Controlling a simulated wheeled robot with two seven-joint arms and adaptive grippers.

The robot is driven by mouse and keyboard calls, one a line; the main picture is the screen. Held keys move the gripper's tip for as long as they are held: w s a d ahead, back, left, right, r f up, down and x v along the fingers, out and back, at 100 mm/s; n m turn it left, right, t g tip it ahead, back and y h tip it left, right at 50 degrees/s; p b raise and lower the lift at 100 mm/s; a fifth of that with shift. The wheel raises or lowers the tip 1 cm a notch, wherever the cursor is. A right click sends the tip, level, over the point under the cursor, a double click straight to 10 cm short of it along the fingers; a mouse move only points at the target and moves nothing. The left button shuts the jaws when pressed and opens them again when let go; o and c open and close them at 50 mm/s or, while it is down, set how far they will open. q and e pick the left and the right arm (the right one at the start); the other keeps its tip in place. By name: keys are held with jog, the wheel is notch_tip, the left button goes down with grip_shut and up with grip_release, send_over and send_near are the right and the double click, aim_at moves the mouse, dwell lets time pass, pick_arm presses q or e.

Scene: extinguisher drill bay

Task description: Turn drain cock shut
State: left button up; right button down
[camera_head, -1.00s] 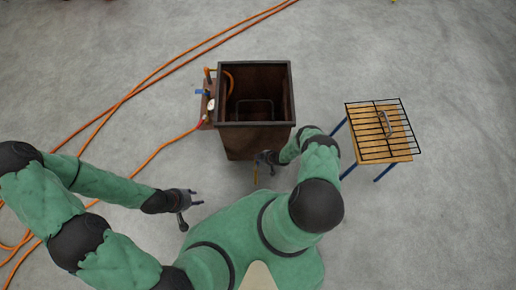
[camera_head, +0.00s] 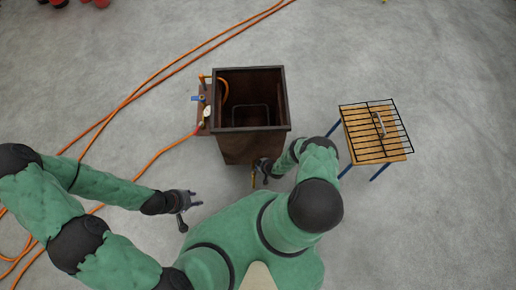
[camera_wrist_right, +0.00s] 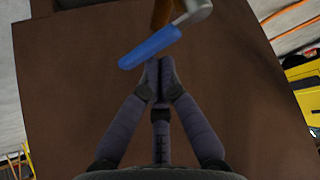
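In the head view my right gripper (camera_head: 260,172) is low at the near side of the open brown tank (camera_head: 250,149). A small brass-yellow part (camera_head: 253,181) shows there. My left gripper (camera_head: 194,199) is open and empty, left of the tank and away from it.
A blue-handled valve (camera_head: 198,99) and a gauge (camera_head: 206,112) are on the tank's left side. Orange hoses (camera_head: 135,90) run over the floor at left. A small wooden table (camera_head: 367,143) with a black wire grate (camera_head: 395,118) stands at right. Red objects (camera_head: 60,2) are at far top left.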

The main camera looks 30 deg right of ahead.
jog(key=s+m+h, duration=0.1)
jog(key=m, duration=0.1)
jog(key=shift+s+d+m+h, duration=0.1)
jog(key=shift+s+m+h, duration=0.1)
jog(key=shift+m+h, duration=0.2)
pick_arm(q)
jog(key=shift+s+d+f+b, duration=0.15)
jog(key=shift+s+f+b, duration=0.25)
jog(key=shift+f+b, duration=0.25)
pick_arm(e)
jog(key=s+m+h, duration=0.2)
jog(key=m, duration=0.1)
jog(key=shift+d+f+g, duration=0.1)
jog(key=shift+g, duration=0.2)
jog(key=shift+s, duration=0.1)
